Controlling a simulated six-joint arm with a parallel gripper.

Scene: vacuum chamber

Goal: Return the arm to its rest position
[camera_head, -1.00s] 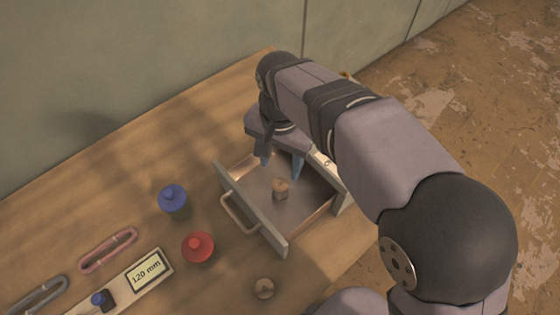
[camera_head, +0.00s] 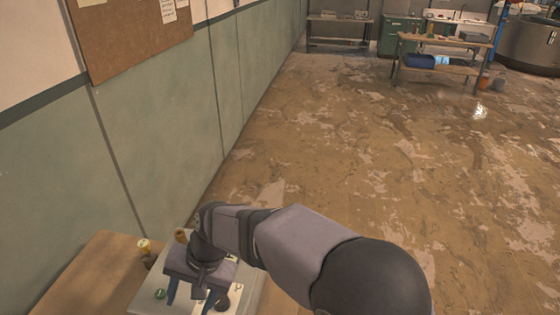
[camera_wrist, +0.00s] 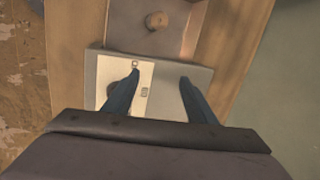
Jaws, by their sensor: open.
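My gripper (camera_head: 192,298) is at the bottom left of the head view, with its blue fingers pointing down over a light grey cabinet (camera_head: 146,302). In the wrist view the two fingers of my gripper (camera_wrist: 159,79) are apart, with nothing between them. They hang over the cabinet top (camera_wrist: 203,76), which carries a pale panel (camera_wrist: 112,72).
A wooden table (camera_head: 95,270) stands along the green wall (camera_head: 170,110). A yellow-topped piece (camera_head: 144,246) and a brown cylinder (camera_head: 181,236) are close beside my gripper. The floor (camera_head: 380,150) to the right is open, with workbenches (camera_head: 445,45) far back.

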